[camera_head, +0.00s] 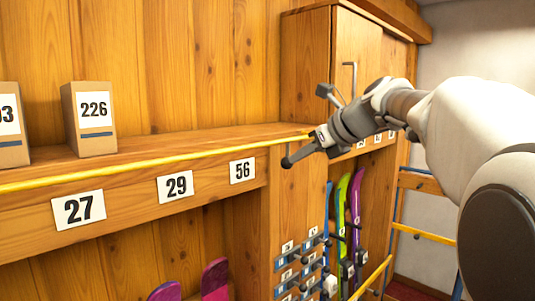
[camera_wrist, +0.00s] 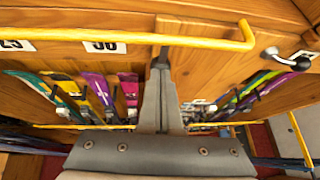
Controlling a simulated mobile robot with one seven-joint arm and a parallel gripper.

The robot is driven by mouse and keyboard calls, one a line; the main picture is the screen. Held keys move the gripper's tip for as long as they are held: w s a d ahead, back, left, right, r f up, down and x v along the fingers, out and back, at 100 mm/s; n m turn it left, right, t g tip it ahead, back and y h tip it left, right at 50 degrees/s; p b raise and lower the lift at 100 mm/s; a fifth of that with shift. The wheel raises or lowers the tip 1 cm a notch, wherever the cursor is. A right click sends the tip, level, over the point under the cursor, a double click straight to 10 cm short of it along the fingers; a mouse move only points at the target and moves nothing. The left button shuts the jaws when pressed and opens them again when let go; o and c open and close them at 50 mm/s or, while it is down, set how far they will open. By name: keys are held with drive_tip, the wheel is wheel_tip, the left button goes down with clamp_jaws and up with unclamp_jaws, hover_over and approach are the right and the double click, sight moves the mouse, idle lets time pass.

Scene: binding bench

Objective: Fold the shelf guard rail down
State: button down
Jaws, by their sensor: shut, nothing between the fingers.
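The yellow guard rail (camera_head: 150,163) runs along the front edge of the wooden shelf (camera_head: 190,143), just above its number labels. In the wrist view the rail (camera_wrist: 120,36) crosses the top of the picture and ends in a bend at the right. My gripper (camera_head: 289,161) is shut and empty, near the rail's right end in the head view. In the wrist view its closed fingertips (camera_wrist: 160,62) point toward the rail, close below it in the picture. I cannot tell whether they touch it. My wrist hides part of the area around the rail's right end.
Cardboard box 226 (camera_head: 94,120) and another box (camera_head: 10,125) stand on the shelf behind the rail. A wooden cabinet (camera_head: 355,50) with a metal handle is behind my gripper. Several skis (camera_head: 342,215) stand in a rack below. A lower yellow bar (camera_head: 425,235) is at the right.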

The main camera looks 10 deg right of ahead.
drive_tip(key=shift+w+f, duration=0.1)
drive_tip(key=shift+f, duration=0.05)
drive_tip(key=f+b, duration=0.1)
drive_tip(key=b, duration=0.1)
drive_tip(key=t+b, duration=0.1)
drive_tip(key=shift+w+a+f+y+b, duration=0.35)
drive_tip(key=shift+w+f+y+b, duration=0.05)
drive_tip(key=shift+t+b, duration=0.3)
drive_tip(key=shift+b, duration=0.05)
drive_tip(key=shift+a, duration=0.1)
drive_tip(key=shift+r, duration=0.1)
